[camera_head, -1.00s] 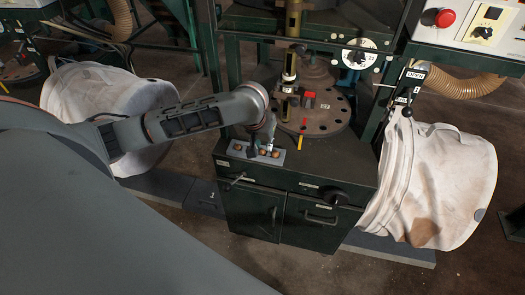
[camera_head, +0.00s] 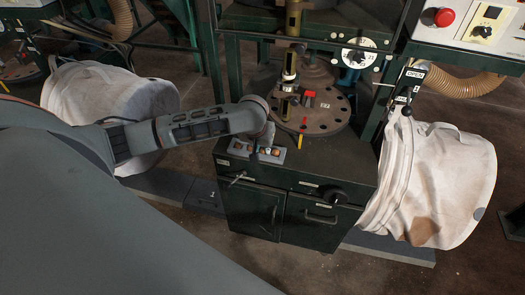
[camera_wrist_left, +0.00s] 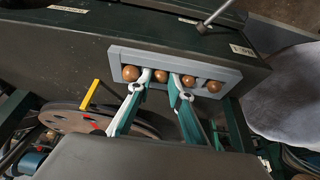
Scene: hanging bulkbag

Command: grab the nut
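Several round brown nuts sit in a row in a grey tray (camera_head: 231,152) on the dark cabinet top. They show clearly in the left wrist view, with one nut (camera_wrist_left: 130,73) at the left end. My left gripper (camera_wrist_left: 161,83) is open over the tray, with its teal, pale-tipped fingers apart. Another nut (camera_wrist_left: 161,76) shows between the fingertips. I cannot tell whether the fingers touch it. In the head view my left gripper (camera_head: 260,149) is small and partly covers the row. My right gripper is not in view.
Behind the tray is a round brown plate (camera_head: 325,122) with a red block (camera_head: 309,94) and a yellow piece (camera_head: 300,141). A black-knobbed lever (camera_head: 334,196) projects at the cabinet front. A white bulk bag (camera_head: 440,185) hangs on the right.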

